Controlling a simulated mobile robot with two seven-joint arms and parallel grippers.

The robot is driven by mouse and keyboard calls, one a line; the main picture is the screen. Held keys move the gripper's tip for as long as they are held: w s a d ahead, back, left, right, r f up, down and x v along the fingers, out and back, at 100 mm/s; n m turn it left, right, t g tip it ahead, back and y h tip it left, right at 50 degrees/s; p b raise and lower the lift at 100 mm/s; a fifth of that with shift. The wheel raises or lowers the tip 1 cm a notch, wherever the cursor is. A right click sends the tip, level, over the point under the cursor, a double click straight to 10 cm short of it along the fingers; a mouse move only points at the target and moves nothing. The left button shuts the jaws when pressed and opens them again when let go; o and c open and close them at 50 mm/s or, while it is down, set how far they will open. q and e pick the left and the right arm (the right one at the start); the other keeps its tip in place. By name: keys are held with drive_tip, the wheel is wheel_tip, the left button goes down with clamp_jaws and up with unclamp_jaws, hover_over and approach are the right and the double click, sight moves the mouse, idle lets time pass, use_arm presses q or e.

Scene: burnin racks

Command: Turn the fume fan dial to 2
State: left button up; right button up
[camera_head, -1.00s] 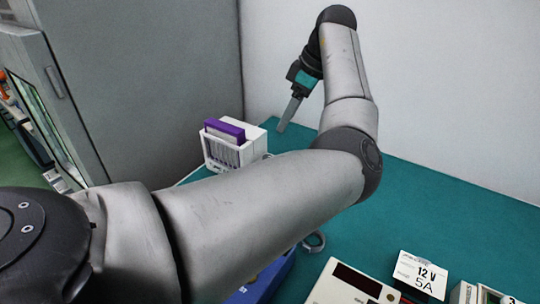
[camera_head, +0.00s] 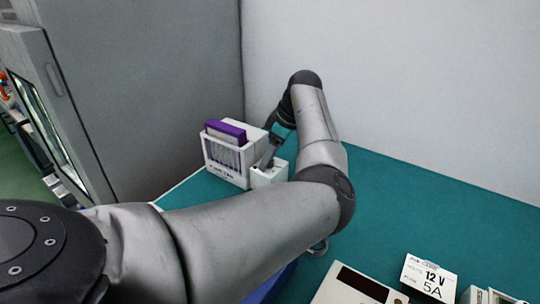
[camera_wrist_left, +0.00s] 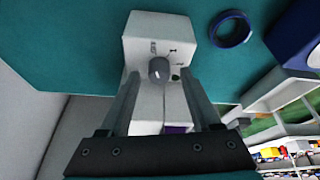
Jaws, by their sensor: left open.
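The fume fan (camera_head: 226,158) is a white slatted box with a purple top, standing on the teal table by the grey cabinet. A small white control box (camera_head: 262,178) adjoins its right side. In the head view my left gripper (camera_head: 268,158) is over the control box and hides the dial. My right gripper is not in view.
A ring (camera_wrist_left: 231,29) and a blue bin (camera_wrist_left: 296,36) lie beside the control box. A white device with a dark display (camera_head: 358,286) and a 12 V 5A sign (camera_head: 429,277) stand at the front right.

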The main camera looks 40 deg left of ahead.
use_arm(q)
clamp_jaws()
idle(0.4)
